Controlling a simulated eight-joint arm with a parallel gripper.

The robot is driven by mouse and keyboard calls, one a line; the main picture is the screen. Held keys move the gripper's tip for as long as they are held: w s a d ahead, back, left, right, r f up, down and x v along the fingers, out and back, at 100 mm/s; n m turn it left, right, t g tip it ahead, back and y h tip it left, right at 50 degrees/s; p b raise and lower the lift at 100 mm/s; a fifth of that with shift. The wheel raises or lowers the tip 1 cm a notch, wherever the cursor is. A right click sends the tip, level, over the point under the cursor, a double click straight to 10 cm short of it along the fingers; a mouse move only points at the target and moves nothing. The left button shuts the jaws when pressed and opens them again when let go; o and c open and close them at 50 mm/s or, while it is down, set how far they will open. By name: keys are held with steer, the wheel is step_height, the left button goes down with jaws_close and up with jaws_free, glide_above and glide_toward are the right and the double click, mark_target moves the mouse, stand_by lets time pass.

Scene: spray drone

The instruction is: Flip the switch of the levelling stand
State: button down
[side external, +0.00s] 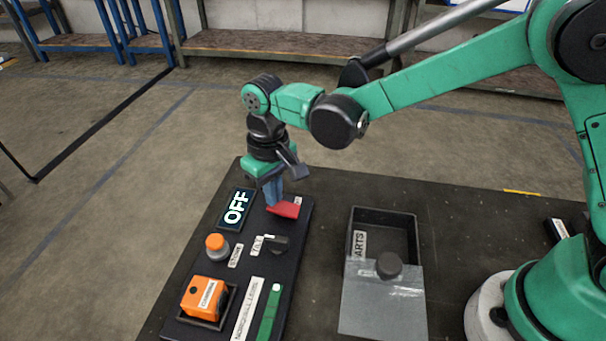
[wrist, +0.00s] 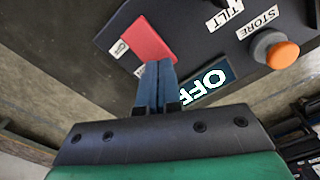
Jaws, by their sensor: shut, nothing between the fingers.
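The levelling stand is a dark panel (side external: 262,252) on the table, with a lit OFF display (side external: 237,209) at its far left corner. A red switch paddle (side external: 284,209) sits at the far right of the panel; it also shows in the wrist view (wrist: 150,40). My gripper (side external: 275,203) points down with its blue fingers shut and empty, right at the red switch. In the wrist view the fingertips (wrist: 155,68) meet the switch's near edge; I cannot tell whether they touch it.
The panel also holds an orange STORE knob (side external: 216,245), a black TILT knob (side external: 276,244), an orange block (side external: 205,297) in a holder and a green slider (side external: 270,312). A dark parts box (side external: 410,235) with a partly covering grey lid (side external: 375,312) stands to the right.

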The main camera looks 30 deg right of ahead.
steer(key=shift+f, duration=0.55)
steer(key=shift+r, duration=3.55)
steer(key=shift+d+r, duration=0.1)
steer(key=shift+d, duration=0.05)
steer(key=s+d+r+m+t, duration=0.1)
steer(key=s+d+t, duration=0.2)
steer(key=d, duration=0.5)
steer(key=s+d+r+m+t, duration=0.2)
steer(key=s+d+t, duration=0.2)
steer(key=s+d, duration=0.2)
steer(key=shift+s+d+r, duration=0.25)
steer(key=shift+d+r, duration=0.05)
steer(key=shift+d, duration=0.6)
